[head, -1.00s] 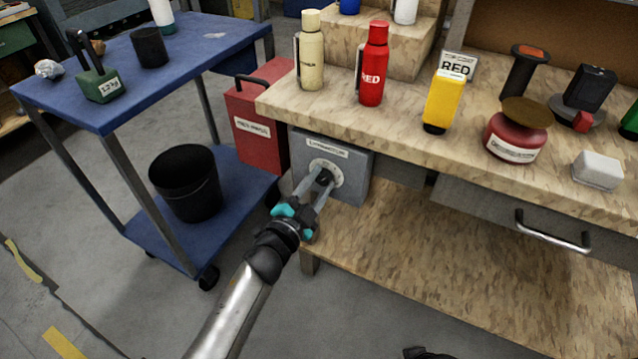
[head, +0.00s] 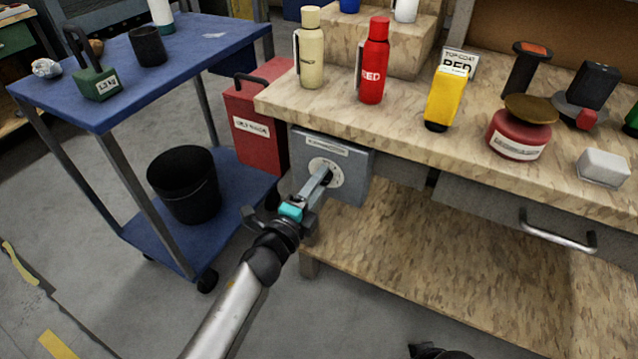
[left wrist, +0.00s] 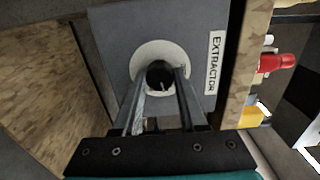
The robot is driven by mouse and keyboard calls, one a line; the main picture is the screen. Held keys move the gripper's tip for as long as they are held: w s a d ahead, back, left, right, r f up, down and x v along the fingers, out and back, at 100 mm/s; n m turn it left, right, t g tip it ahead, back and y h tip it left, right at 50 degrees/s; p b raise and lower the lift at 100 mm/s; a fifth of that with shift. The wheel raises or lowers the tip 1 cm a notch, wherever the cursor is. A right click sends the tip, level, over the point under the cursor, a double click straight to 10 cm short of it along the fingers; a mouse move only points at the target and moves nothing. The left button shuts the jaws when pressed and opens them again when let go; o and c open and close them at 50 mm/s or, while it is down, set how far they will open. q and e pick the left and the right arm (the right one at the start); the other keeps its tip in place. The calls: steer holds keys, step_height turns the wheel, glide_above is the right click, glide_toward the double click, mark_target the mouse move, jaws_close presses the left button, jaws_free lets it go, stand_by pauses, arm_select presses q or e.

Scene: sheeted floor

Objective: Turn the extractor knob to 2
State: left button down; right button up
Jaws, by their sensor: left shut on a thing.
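The extractor box (head: 349,185) is a grey box fixed under the front edge of the workbench, with a label and a round white dial (head: 336,181). In the left wrist view the box (left wrist: 206,18) carries the label EXTRACTOR (left wrist: 215,62), and the white dial (left wrist: 146,56) surrounds a dark knob (left wrist: 159,76). My left gripper (head: 324,180) reaches up to the dial and is shut on the knob. In the left wrist view its fingers (left wrist: 160,82) lie on both sides of the knob. The dial's numbers are too small to read. My right gripper is not clearly shown.
A red box (head: 255,120) stands left of the extractor box. A blue cart (head: 160,75) with a black bin (head: 185,183) is farther left. The workbench (head: 400,105) above holds bottles and tools. A drawer handle (head: 556,236) sticks out at right.

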steer(key=shift+r, duration=0.2)
stand_by(0.4)
arm_select(q)
steer(key=shift+c, duration=2.3)
jaws_free()
arm_select(e)
steer(key=shift+w+f, duration=0.1)
arm_select(q)
steer(key=p+v, duration=0.3)
steer(key=v, duration=1.2)
arm_select(e)
step_height(320, 180, down, 6)
steer(key=s+g, duration=0.1)
steer(key=s, duration=0.1)
steer(key=shift+s+d+r, duration=0.2)
steer(key=shift+s, duration=0.15)
arm_select(q)
steer(key=shift+s, duration=0.1)
